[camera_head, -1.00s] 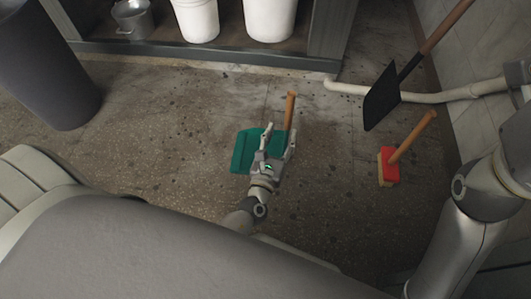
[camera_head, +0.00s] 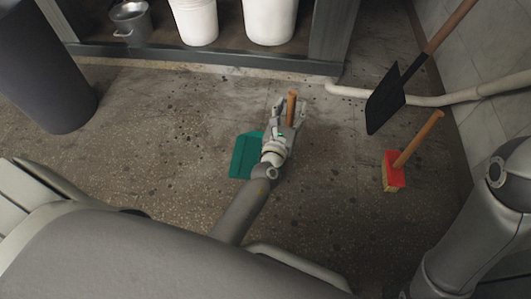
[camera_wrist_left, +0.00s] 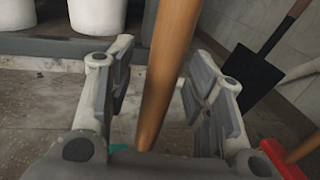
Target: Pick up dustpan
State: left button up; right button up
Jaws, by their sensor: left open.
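The dustpan (camera_head: 245,156) has a green pan on the floor and a wooden handle (camera_head: 291,108) that points away from me. My left gripper (camera_head: 289,106) is open above the pan's right side, with the handle between its fingers. In the left wrist view the handle (camera_wrist_left: 168,75) runs up between the two open fingers (camera_wrist_left: 158,95), with gaps on both sides. Only a sliver of the green pan shows there. My left wrist hides part of the pan and the lower handle in the head view. My right gripper is not in view.
A red brush (camera_head: 394,170) with a wooden handle stands to the right. A black shovel (camera_head: 385,98) leans by the wall, near a pale pipe (camera_head: 440,99). White buckets (camera_head: 270,20) and a metal pot (camera_head: 131,22) sit on a low shelf behind. A dark bin (camera_head: 50,75) stands at left.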

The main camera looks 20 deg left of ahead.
pick_arm(q)
grip_shut()
jog(key=shift+r, duration=0.15)
dwell(0.4)
jog(key=shift+r, duration=0.1)
